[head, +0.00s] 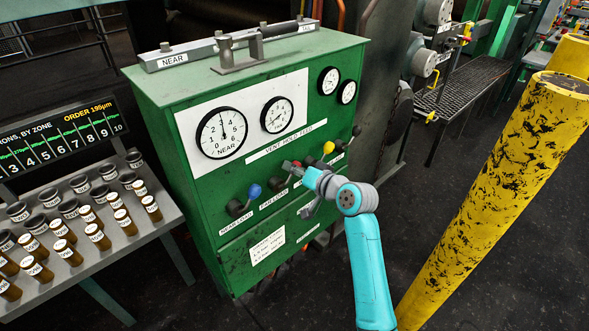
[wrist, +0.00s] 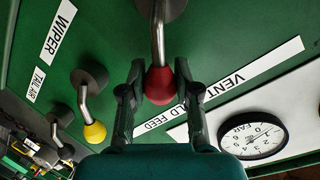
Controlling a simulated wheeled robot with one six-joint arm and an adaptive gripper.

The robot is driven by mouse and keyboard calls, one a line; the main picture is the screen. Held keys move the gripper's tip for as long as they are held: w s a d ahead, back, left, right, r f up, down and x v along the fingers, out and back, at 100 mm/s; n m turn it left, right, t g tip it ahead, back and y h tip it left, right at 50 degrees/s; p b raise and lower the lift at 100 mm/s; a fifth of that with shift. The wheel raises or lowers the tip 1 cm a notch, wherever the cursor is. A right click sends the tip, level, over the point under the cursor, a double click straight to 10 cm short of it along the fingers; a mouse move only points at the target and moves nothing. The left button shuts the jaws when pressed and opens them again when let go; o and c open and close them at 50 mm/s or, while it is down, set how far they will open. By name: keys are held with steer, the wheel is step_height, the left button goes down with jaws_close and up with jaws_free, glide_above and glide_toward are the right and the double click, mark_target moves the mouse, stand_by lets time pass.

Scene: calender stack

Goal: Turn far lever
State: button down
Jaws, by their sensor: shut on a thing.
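A green control cabinet (head: 185,150) carries a row of knobbed levers on its front. The red-knobbed lever (wrist: 160,84) sits between the two fingers of my gripper (wrist: 160,72), which is shut on the red knob. In the head view my gripper (head: 306,172) reaches the panel between the blue knob (head: 254,190) and the yellow knob (head: 328,147), covering much of the red lever. The lever label there is partly hidden. The gauge marked FAR (wrist: 250,137) shows in the wrist view.
The yellow-knobbed lever (wrist: 95,132) stands close beside my gripper. A black-knobbed lever (head: 356,130) is farther right. A rack of brown vials (head: 92,232) stands left. A scuffed yellow post (head: 500,190) rises on the right, close to my arm.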

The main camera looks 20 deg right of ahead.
steer(key=shift+f, duration=0.1)
steer(key=c, duration=0.8)
jaws_free()
steer(key=v, duration=1.2)
